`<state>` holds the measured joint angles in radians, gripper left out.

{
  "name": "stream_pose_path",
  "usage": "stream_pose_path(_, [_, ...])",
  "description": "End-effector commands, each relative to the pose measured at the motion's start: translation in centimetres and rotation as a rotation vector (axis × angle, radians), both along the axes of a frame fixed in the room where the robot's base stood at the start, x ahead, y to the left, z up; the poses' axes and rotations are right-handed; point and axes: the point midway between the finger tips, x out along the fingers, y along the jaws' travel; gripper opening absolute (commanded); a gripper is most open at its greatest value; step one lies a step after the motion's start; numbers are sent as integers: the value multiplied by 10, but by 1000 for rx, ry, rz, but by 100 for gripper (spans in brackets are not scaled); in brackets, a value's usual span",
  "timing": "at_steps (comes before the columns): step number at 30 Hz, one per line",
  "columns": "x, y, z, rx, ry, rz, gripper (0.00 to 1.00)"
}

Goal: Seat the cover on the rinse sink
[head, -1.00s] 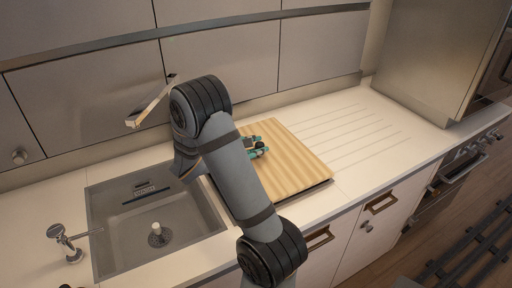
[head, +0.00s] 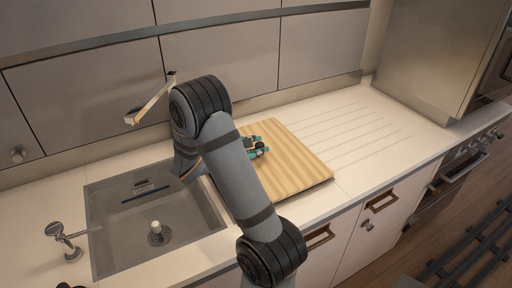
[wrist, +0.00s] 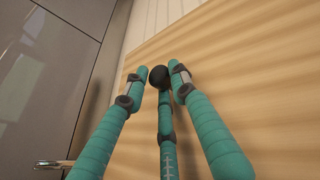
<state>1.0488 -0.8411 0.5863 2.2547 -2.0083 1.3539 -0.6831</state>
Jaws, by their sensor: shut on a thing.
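The cover looks to be the pale striped wooden board (head: 295,165), lying over the counter right of the open sink. It also fills much of the wrist view (wrist: 255,75). A small black round knob (wrist: 158,77) stands on it. My gripper (head: 257,147) is over the board's back left part, its teal fingers (wrist: 162,85) closed in around the knob. A dark strip runs under the board's front right edge; I cannot tell whether this is a gap or shadow. My arm hides the board's left part, and no rinse sink opening shows beneath it.
An open grey sink (head: 150,215) with a light plug lies to the left, a tap (head: 64,240) at its left. A grooved drainboard (head: 350,125) is clear behind and right of the board. Grey cabinets (head: 220,65) stand behind; a tall metal unit (head: 435,55) stands at right.

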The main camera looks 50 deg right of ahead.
Motion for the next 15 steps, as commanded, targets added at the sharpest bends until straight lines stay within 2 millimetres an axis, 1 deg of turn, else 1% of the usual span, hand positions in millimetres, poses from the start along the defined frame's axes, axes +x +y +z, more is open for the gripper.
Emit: stream_pose_path(15, [0, 0, -6, -3, -3, -1, 0])
